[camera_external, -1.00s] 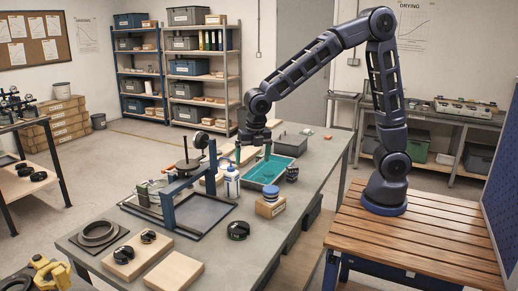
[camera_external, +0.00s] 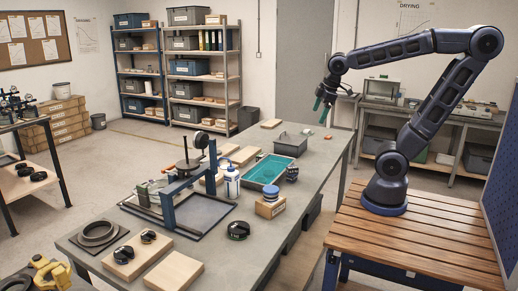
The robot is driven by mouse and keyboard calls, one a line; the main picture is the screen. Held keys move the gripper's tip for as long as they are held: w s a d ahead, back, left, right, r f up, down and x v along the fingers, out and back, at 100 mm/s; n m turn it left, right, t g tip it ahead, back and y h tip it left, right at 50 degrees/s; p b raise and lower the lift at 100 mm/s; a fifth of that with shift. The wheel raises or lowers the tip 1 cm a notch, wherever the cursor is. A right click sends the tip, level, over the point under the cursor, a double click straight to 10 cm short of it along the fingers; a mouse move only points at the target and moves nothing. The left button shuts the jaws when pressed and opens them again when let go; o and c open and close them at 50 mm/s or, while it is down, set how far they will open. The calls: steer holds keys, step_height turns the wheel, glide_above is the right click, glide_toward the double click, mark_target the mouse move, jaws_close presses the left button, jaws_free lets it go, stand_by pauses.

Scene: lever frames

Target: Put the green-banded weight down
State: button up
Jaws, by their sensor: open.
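My gripper (camera_external: 323,108) is open and empty, raised in the air above the far right end of the long grey table (camera_external: 225,255). Its green-tipped fingers point down and stand apart. A dark round weight (camera_external: 238,230) sits on the table right of the lever frame, with what looks like a thin greenish band. Two more dark round weights (camera_external: 123,254) rest on a wooden board at the near left; their band colours are too small to tell. My gripper is well away from all of these.
A blue lever frame (camera_external: 181,196) stands mid-table, with a white bottle (camera_external: 232,183) beside it. A teal-lined tray (camera_external: 265,171), a grey bin (camera_external: 291,146) and a wooden block (camera_external: 270,209) stand to the right. A bare board (camera_external: 173,275) lies at the front.

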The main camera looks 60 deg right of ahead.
steer(key=s+d+m, duration=0.4)
steer(key=s+m, duration=0.2)
steer(key=s, duration=0.1)
steer(key=shift+d+f+t, duration=0.35)
steer(key=shift+t, duration=0.05)
stand_by(0.8)
